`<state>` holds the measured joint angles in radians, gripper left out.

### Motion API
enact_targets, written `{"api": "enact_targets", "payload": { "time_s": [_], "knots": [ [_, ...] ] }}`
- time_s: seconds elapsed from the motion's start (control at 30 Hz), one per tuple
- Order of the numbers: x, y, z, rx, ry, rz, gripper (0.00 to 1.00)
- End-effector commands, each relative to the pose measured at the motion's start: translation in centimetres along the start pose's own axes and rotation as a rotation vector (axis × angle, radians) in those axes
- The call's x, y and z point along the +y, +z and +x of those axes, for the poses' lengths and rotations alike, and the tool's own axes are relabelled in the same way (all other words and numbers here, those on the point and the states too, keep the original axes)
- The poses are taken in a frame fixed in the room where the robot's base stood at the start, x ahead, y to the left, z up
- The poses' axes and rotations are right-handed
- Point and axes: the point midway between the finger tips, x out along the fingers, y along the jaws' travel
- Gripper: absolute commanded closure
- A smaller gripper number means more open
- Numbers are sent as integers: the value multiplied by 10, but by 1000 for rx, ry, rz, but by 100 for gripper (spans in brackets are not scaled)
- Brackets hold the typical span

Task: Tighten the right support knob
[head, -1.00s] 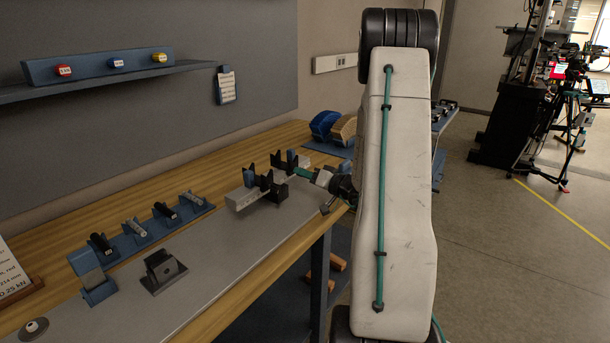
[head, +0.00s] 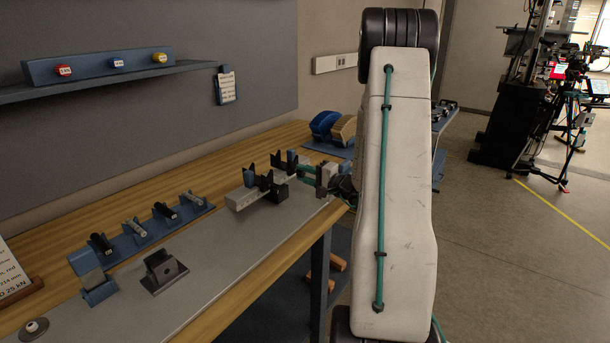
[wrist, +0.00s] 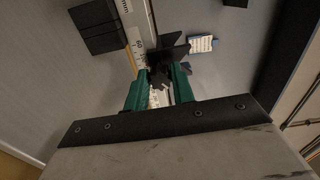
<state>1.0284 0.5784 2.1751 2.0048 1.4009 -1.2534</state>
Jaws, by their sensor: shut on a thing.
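The bend fixture is a pale bar (head: 240,198) carrying black notched supports, with the right support (head: 277,190) nearest my arm. My gripper (head: 303,172) comes in from the right at this end of the fixture. In the wrist view, my gripper's green fingers (wrist: 161,84) stand on either side of a small dark knob (wrist: 158,77) and are shut on it. The black right support (wrist: 172,52) shows just beyond the knob. The scale on the bar (wrist: 137,35) runs up from there. The fingers and dark shading partly hide the knob.
A blue rack (head: 135,241) with several dark and grey pieces and a dark grey block (head: 163,270) stand to the left on the bench. Blue and tan curved parts (head: 325,124) lie behind the fixture. The grey bench strip (head: 215,285) in front is clear.

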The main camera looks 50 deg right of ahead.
Motion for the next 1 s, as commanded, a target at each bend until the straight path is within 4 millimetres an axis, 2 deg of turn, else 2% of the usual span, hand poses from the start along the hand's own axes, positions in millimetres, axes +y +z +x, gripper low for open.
{"api": "enact_targets", "payload": {
  "time_s": [1.0],
  "knots": [
    [0, 0, 0, 1, 3, 965, 98]
  ]
}}
